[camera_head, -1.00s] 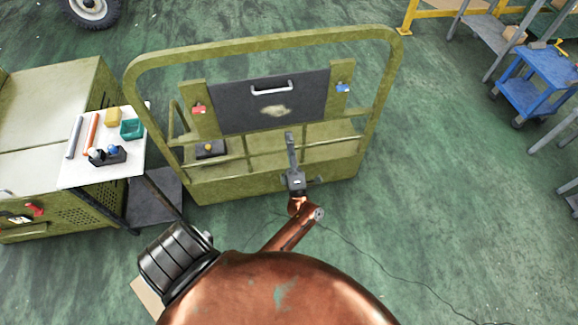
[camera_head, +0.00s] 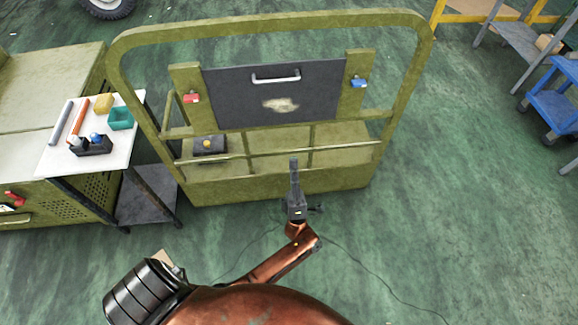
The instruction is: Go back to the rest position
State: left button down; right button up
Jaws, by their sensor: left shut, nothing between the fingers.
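My left gripper (camera_head: 294,166) is at the centre of the head view, its narrow grey fingers together, pointing away from me, with nothing between them. It is at the end of my copper arm, which shows at the bottom. In the picture its tip overlaps the lower front edge of an olive-green frame (camera_head: 270,187); I cannot tell the exact gap. My right gripper is not in view.
Left is a white-topped side table (camera_head: 112,163) with several items, beside a green cabinet (camera_head: 20,165). A blue cart (camera_head: 552,108) stands right. Floor right of the frame is clear.

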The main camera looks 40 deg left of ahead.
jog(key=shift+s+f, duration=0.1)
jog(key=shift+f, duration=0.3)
